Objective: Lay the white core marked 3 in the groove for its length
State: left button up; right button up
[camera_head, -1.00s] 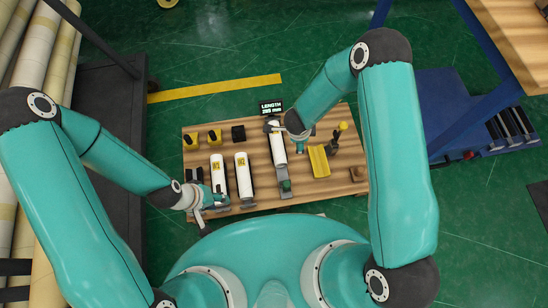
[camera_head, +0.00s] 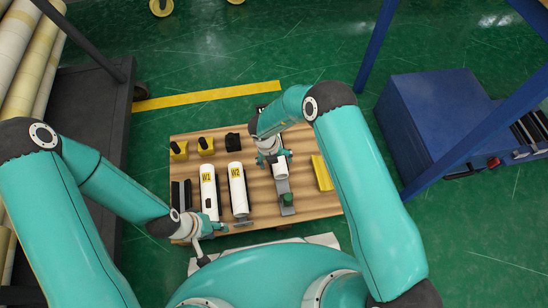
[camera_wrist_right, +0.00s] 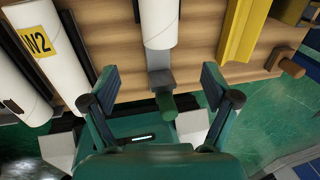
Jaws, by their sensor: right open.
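A white core (camera_head: 280,168) lies in line with a grey slide with a green knob (camera_head: 287,200). Its far part is hidden under my right arm, and no mark shows on it. In the right wrist view the core (camera_wrist_right: 160,22) is ahead of my open, empty right gripper (camera_wrist_right: 160,88), with the green knob between the fingers. In the head view the right gripper (camera_head: 270,155) is partly hidden at the core. White cores marked W1 (camera_head: 208,192) and W2 (camera_head: 238,192) lie to the left. My left gripper (camera_head: 210,242) is open and empty at the board's near edge.
A yellow grooved block (camera_head: 322,173) is right of the core. Yellow-black pieces (camera_head: 205,146) and a black block (camera_head: 233,142) stand at the back of the wooden board (camera_head: 262,230). Dark upright strips lie left of W1. A blue cabinet (camera_head: 440,120) stands to the right.

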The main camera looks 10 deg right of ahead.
jog(key=f+b, duration=0.1)
jog(key=f, duration=0.2)
jog(key=d+f+b, duration=0.1)
jog(key=f, duration=0.3)
jog(key=d+f+b, duration=0.1)
jog(key=f+b, duration=0.1)
jog(key=f, duration=0.2)
jog(key=shift+f, duration=0.2)
jog(key=c, duration=1.4)
jog(key=shift+s, duration=0.25)
jog(key=shift+s+p, duration=0.35)
jog(key=shift+r, duration=0.1)
